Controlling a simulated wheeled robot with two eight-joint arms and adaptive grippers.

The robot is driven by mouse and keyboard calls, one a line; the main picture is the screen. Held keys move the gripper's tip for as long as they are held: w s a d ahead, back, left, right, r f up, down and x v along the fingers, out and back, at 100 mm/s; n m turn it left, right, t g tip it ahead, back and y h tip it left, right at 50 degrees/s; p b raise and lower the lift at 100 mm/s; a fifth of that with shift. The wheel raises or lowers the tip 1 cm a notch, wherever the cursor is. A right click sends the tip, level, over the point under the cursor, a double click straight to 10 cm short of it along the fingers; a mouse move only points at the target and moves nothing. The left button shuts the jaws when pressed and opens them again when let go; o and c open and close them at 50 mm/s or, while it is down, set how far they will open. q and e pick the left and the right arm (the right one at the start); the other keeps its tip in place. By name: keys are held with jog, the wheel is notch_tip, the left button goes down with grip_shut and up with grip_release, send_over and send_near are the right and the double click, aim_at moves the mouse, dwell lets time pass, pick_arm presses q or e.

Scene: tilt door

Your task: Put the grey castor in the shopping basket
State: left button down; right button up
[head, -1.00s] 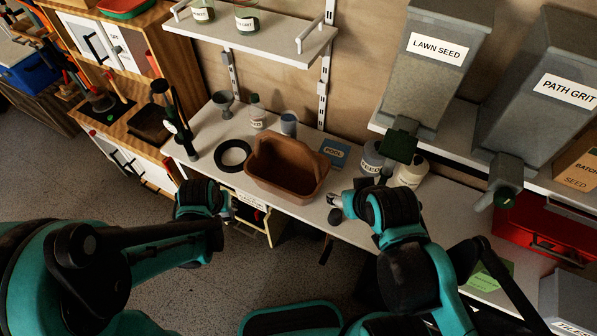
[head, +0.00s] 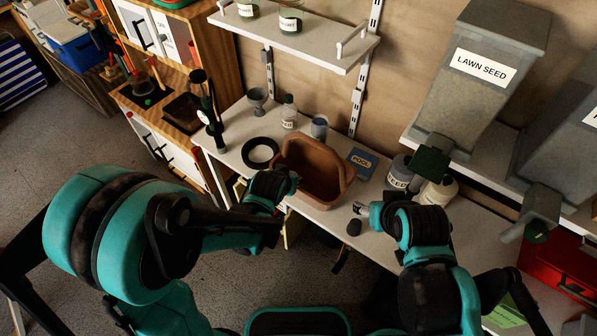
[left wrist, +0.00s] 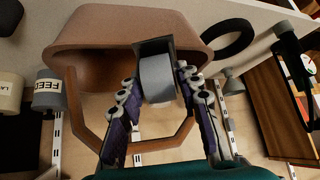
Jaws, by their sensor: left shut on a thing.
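The grey castor (left wrist: 157,78), a grey wheel in a dark bracket, is between the fingers of my left gripper (left wrist: 158,92) in the left wrist view. That gripper is shut on it. The brown shopping basket (head: 318,172) stands on the white bench in the head view, its handle slanting at the right. It also shows in the left wrist view (left wrist: 90,28), behind the castor. My left gripper (head: 293,181) is at the basket's left front side in the head view, where the castor is hidden. My right gripper (head: 361,209) is right of the basket, fingers unclear.
A black ring (head: 260,153) lies left of the basket. A blue box (head: 362,162), a grey pot (head: 399,175) and a cream pot (head: 437,191) stand to the right. A small dark object (head: 354,228) is near my right gripper. A shelf (head: 300,40) hangs above.

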pick_arm(q)
jog(key=w+d+b, duration=0.1)
jog(key=w+d, duration=0.1)
jog(key=w, duration=0.5)
jog(key=w+f+b, duration=0.1)
jog(key=f, duration=0.1)
jog(key=f+b, duration=0.1)
jog(key=f, duration=0.1)
jog(key=w+f+b, duration=0.1)
jog(key=f, duration=0.2)
jog(key=shift+w+d+f, duration=0.1)
jog(key=shift+w, duration=0.2)
jog(key=shift+w+d+f+b, duration=0.1)
jog(key=shift+w+f+b, duration=0.2)
jog(key=shift+f, duration=0.45)
jog(key=shift+w+f+b, duration=0.1)
jog(key=shift+f+b, duration=0.25)
jog(key=shift+f, duration=0.4)
jog(key=shift+w+f+g, duration=0.25)
jog(key=shift+w+g, duration=0.05)
jog(key=shift+w+d+g+b, duration=0.1)
jog(key=shift+w+g+b, duration=0.05)
jog(key=shift+g+b, duration=0.2)
jog(key=shift+w+d+r+g+y+b, duration=0.1)
jog(key=shift+w+g+y+b, duration=0.25)
jog(key=shift+g, duration=0.8)
jog(key=shift+f+b, duration=0.5)
jog(key=shift+f, duration=0.25)
